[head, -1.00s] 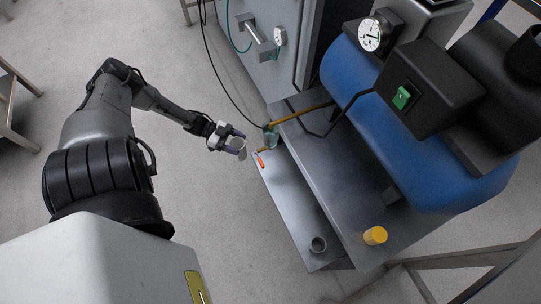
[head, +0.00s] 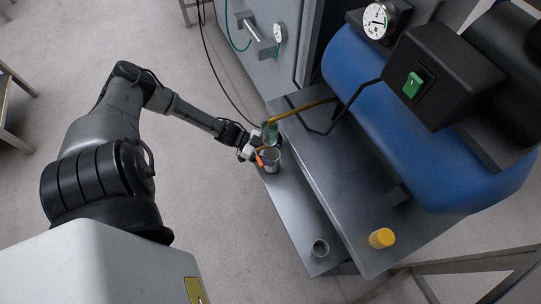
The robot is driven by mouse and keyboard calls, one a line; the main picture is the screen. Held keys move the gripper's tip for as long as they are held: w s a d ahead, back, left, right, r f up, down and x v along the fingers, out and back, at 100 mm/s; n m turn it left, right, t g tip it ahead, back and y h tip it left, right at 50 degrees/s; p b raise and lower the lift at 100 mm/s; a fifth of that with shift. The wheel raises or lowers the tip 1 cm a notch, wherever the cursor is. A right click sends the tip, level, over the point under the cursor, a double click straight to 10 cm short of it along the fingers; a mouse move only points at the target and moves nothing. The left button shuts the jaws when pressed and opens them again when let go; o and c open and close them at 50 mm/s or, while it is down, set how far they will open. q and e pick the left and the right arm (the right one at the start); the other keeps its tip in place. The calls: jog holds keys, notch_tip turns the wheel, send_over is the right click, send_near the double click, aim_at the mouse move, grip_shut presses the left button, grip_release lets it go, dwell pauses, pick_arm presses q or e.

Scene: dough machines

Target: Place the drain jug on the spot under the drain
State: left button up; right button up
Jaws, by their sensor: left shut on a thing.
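My left gripper (head: 259,156) is shut on a grey, cup-like jug (head: 272,161), seen from above at the far-left end of the lower metal shelf (head: 290,203). I cannot tell whether the jug touches the shelf. A short orange piece (head: 259,159), perhaps the drain's handle, shows right at the gripper and beside the jug. The drain outlet and any marked spot under it are hidden or too small to make out. My right gripper is not in view.
A greenish clear container (head: 269,133) stands just behind the jug, by a brass pipe (head: 305,108). A yellow cap (head: 382,238) sits on the upper plate (head: 340,185), below the blue tank (head: 400,135).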

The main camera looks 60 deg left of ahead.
pick_arm(q)
jog(key=shift+s+a+f, duration=0.15)
jog(key=shift+s+f, duration=0.05)
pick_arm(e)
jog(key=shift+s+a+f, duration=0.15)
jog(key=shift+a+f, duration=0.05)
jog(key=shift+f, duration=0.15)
pick_arm(q)
jog(key=shift+w+f, duration=0.1)
jog(key=o, duration=1.2)
jog(key=shift+o, duration=0.2)
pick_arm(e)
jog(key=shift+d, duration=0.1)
pick_arm(q)
jog(key=shift+r, duration=0.2)
jog(key=shift+s+a+r+p, duration=0.1)
jog(key=shift+s+a+p, duration=0.1)
jog(key=shift+s+p, duration=0.1)
jog(key=p+v, duration=0.5)
jog(key=v, duration=0.6)
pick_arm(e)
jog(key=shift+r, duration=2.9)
